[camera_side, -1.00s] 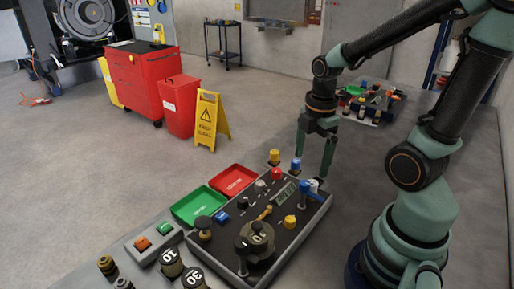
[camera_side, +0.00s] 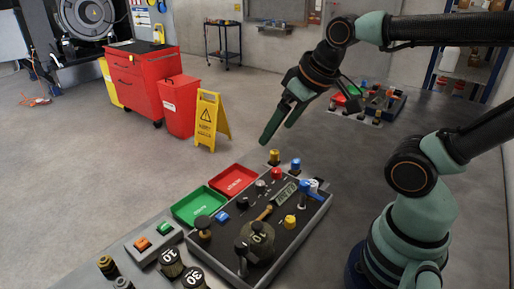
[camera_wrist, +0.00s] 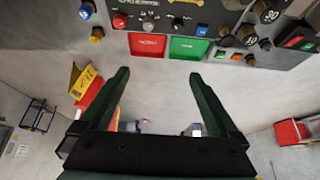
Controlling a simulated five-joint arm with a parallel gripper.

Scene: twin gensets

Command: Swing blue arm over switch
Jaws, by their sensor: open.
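The blue arm (camera_side: 306,183) is a small blue lever at the right corner of the dark control panel (camera_side: 228,240), beside a pale post. Several switches and knobs stand on the panel. Which switch the task means, and whether the blue arm lies over it, is too small to tell. My gripper (camera_side: 277,132) is open and empty, raised in the air above and behind the panel's far end. In the wrist view my gripper (camera_wrist: 159,75) has its two green fingers wide apart with nothing between them. The blue arm does not show clearly in the wrist view.
A red tray (camera_side: 232,179) and a green tray (camera_side: 199,206) lie along the panel's left side. Yellow (camera_side: 274,155) and blue (camera_side: 296,163) capped posts stand at its far end. A second panel (camera_side: 378,100) sits behind. A yellow floor sign (camera_side: 208,120) stands to the left.

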